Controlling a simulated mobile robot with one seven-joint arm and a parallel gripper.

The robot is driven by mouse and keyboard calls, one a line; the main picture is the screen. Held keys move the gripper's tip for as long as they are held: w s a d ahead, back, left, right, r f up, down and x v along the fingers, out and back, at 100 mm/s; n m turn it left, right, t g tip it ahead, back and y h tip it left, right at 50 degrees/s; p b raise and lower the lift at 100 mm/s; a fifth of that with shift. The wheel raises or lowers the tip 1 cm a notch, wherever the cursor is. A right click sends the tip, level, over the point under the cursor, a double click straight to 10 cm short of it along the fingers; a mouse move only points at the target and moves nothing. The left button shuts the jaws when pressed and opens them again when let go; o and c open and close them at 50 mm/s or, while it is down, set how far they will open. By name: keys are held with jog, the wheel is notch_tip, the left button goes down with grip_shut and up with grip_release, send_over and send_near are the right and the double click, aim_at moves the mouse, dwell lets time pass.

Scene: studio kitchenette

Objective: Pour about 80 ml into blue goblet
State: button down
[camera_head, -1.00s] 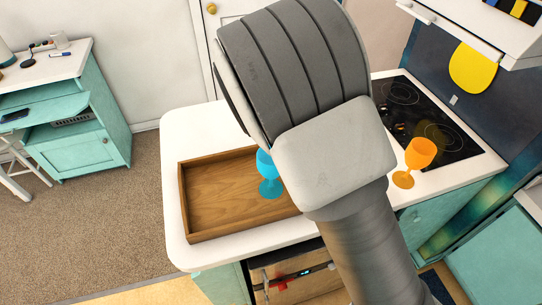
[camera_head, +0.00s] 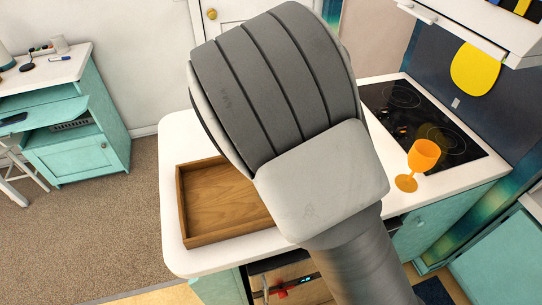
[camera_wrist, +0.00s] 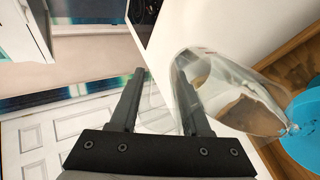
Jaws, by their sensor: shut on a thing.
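My gripper (camera_wrist: 160,76) is shut on a clear glass vessel (camera_wrist: 222,85) in the wrist view. The vessel is tilted, its far end pointing right and close to the blue goblet (camera_wrist: 307,125). Brownish patches show through the glass; I cannot tell whether they are liquid or the wood behind. The blue goblet is cut off by the right edge of the wrist view, and small dark spots show on it. Whether liquid is flowing cannot be told. In the head view my arm hides the gripper, the vessel and the blue goblet.
A wooden tray (camera_head: 181,205) lies on the white counter (camera_head: 172,150). A yellow item (camera_head: 475,69) hangs on the wall. Bare counter shows left of the tray.

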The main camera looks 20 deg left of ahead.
jog(key=shift+s+b, duration=0.1)
jog(key=shift+b, duration=0.4)
jog(key=shift+s+a+r+t+h+b, duration=0.15)
jog(key=shift+s+r+t+h+b, duration=0.2)
jog(key=shift+t+b, duration=0.15)
dwell(0.9)
jog(key=p, duration=0.1)
jog(key=g+p, duration=0.1)
jog(key=p, duration=0.1)
jog(key=shift+w+d+r, duration=0.2)
jog(key=shift+w+r, duration=0.1)
jog(key=shift+w, duration=0.1)
jog(key=shift+w+d+g+y+p, duration=0.1)
jog(key=shift+w+g+y+p, duration=0.25)
jog(key=shift+p, duration=0.6)
jog(key=shift+f+g+p, duration=0.25)
jog(key=shift+p, duration=0.25)
jog(key=shift+f, duration=0.55)
jog(key=g+p, duration=0.1)
jog(key=f+y+p, duration=0.1)
jog(key=p, duration=0.1)
jog(key=shift+w+d+g, duration=0.1)
jog(key=shift+w+g, duration=0.15)
jog(key=shift+g, duration=0.15)
jog(key=shift+w+f+g, duration=0.25)
jog(key=shift+f+g, duration=0.35)
jog(key=shift+f, duration=0.4)
